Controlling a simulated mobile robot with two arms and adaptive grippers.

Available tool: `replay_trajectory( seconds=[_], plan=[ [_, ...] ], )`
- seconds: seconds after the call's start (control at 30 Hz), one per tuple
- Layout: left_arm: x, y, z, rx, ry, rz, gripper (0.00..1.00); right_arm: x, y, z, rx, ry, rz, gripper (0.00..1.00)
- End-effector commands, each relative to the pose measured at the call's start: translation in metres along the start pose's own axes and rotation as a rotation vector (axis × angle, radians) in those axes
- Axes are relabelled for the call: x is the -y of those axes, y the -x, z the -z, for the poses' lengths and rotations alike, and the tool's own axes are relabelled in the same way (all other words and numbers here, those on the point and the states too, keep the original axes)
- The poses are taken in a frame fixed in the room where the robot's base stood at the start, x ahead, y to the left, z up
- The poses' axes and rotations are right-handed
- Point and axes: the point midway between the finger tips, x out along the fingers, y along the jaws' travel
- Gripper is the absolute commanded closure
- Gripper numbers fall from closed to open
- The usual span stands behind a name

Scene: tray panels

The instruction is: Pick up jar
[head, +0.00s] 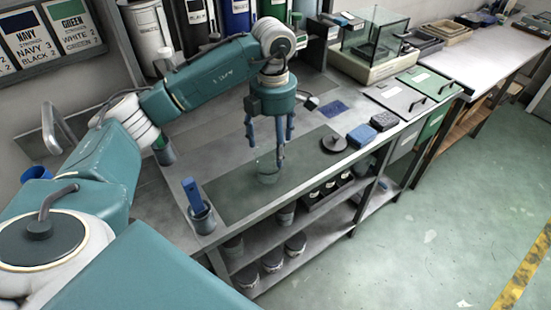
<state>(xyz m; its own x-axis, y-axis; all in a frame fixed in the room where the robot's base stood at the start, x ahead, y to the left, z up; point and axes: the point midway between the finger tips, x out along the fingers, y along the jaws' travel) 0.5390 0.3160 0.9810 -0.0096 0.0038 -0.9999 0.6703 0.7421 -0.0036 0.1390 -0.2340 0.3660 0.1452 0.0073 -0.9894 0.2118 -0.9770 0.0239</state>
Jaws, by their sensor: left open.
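A clear glass jar (266,175) stands on the dark green mat (228,187) on the grey workbench. My left gripper (271,146) points down above the jar, with its fingers spread apart and nothing held between them. One fingertip is close to the jar's rim; I cannot tell whether it touches. A dark round lid with a knob (334,144) lies on the bench to the right of the jar. My right gripper is not in view.
A grey cup with a blue tool (202,218) stands at the bench's front left corner. A glass tank (374,42) stands at the back right. Bins (147,38) line the wall.

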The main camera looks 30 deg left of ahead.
Motion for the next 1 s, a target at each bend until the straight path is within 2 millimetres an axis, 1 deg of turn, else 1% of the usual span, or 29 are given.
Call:
replay_trajectory(
  seconds=[0.07,0.17,0.2,0.3,0.37,0.47,0.53,0.6,0.7,0.8,0.97,1.0],
  plan=[
    [0.001,-0.013,0.001,-0.003,0.000,0.004,0.24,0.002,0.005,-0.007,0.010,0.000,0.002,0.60],
    [0.001,-0.027,0.001,-0.001,0.000,0.003,0.24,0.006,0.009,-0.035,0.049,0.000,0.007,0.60],
    [0.001,-0.031,0.001,-0.001,0.000,0.003,0.24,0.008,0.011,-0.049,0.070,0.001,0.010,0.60],
    [0.001,-0.037,0.000,0.001,-0.001,0.003,0.24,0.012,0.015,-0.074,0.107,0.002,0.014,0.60],
    [0.000,-0.042,0.001,0.000,-0.001,0.004,0.24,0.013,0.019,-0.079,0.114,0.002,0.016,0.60],
    [-0.001,-0.054,0.004,-0.002,-0.001,0.006,0.24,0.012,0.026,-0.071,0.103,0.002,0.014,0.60],
    [-0.003,-0.065,0.006,-0.002,0.000,0.005,0.24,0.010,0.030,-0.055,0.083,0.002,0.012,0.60],
    [-0.003,-0.076,0.005,0.000,-0.002,0.006,0.24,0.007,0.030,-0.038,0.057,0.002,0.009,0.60],
    [-0.004,-0.086,0.005,0.002,-0.002,0.003,0.24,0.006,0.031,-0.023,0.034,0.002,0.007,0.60],
    [-0.004,-0.090,0.004,0.004,-0.002,0.003,0.24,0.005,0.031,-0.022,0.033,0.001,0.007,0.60],
    [-0.004,-0.090,0.004,0.004,-0.002,0.002,0.24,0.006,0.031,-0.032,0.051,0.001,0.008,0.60],
    [-0.004,-0.090,0.004,0.004,-0.002,0.003,0.30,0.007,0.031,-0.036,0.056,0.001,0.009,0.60]
  ],
)
